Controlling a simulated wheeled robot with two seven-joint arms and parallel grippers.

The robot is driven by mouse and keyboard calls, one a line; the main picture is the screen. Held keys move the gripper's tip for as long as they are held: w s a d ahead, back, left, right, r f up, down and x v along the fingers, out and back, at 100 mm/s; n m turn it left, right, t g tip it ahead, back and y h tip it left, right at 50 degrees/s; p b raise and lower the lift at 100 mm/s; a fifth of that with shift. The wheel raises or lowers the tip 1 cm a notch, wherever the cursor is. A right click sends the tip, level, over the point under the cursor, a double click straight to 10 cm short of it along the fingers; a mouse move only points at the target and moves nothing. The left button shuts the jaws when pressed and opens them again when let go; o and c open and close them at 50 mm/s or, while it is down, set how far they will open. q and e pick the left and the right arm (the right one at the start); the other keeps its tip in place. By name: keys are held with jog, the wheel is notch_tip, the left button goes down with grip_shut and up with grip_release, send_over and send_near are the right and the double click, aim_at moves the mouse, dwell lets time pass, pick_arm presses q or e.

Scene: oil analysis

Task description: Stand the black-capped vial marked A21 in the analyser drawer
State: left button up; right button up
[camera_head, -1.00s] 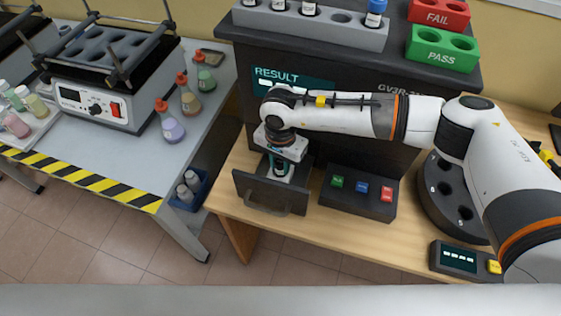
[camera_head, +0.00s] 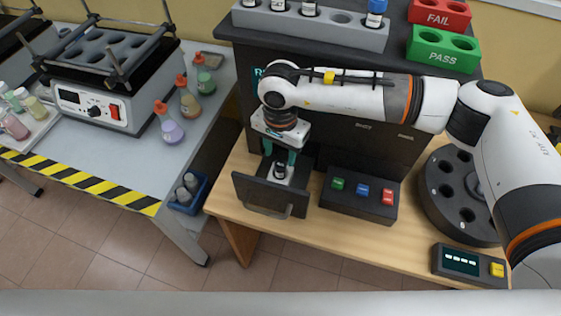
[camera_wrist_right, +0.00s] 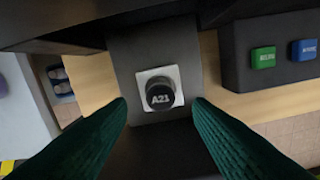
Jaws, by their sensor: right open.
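The black-capped vial marked A21 (camera_wrist_right: 160,93) stands upright in the white holder (camera_wrist_right: 172,74) of the open analyser drawer (camera_head: 263,191). In the head view the vial (camera_head: 280,170) shows in the drawer just below my right gripper. My right gripper (camera_head: 280,156) is open, with its green fingers above the vial. In the right wrist view the fingers (camera_wrist_right: 160,115) are spread wide on either side of the cap and do not touch it. My left gripper is not in view.
A button box (camera_head: 359,195) with green, blue and red buttons sits right of the drawer. A black carousel (camera_head: 450,215) and a small display unit (camera_head: 462,262) stand farther right. A grey rack (camera_head: 318,22) with vials and the FAIL (camera_head: 440,14) and PASS (camera_head: 443,48) blocks are on top of the analyser.

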aim_at(280, 164)
notch_tip(280, 164, up, 6)
jog(key=shift+r+b, duration=0.2)
jog(key=shift+b, duration=0.15)
jog(key=shift+s, duration=0.1)
dwell(0.3)
